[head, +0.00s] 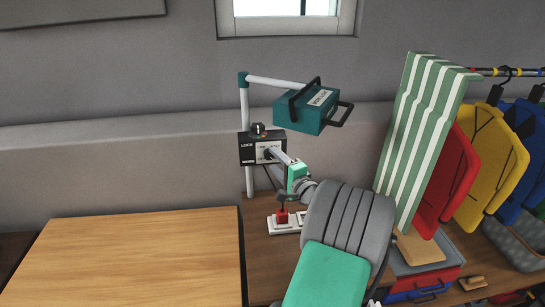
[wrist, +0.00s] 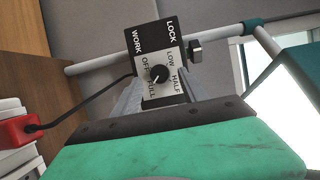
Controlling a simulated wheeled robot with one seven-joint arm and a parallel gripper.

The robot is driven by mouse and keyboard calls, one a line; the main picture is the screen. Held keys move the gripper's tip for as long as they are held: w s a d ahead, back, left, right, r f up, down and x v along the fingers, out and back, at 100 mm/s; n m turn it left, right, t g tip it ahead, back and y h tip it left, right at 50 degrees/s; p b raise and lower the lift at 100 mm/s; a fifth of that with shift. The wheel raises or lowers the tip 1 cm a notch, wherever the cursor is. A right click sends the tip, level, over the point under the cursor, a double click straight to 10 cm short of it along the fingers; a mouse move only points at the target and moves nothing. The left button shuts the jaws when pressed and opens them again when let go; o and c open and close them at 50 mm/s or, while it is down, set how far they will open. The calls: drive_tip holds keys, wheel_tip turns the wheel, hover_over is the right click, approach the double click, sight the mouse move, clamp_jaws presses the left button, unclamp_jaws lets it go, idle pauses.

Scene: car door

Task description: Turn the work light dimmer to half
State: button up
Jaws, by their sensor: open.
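The dimmer box (head: 248,150) is black with a pale dial plate and is mounted on the work light's upright pole. In the wrist view its round black dimmer knob (wrist: 159,74) sits among the marks OFF, LOW, HALF and FULL. The knob's pale pointer slants down-left, seemingly nearer FULL; its exact setting is hard to read. A lock knob (wrist: 195,51) sticks out from the box's side. The teal work light (head: 300,117) hangs from the upper arm of the stand. My gripper (head: 273,154) is open in front of the dial, its fingertips partly hidden.
A red plug (wrist: 17,131) with a dark cable sits in a white power strip (head: 285,225) below the box. A wooden table (head: 145,255) is at left.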

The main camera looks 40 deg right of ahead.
drive_tip(key=shift+x, duration=1.05)
clamp_jaws()
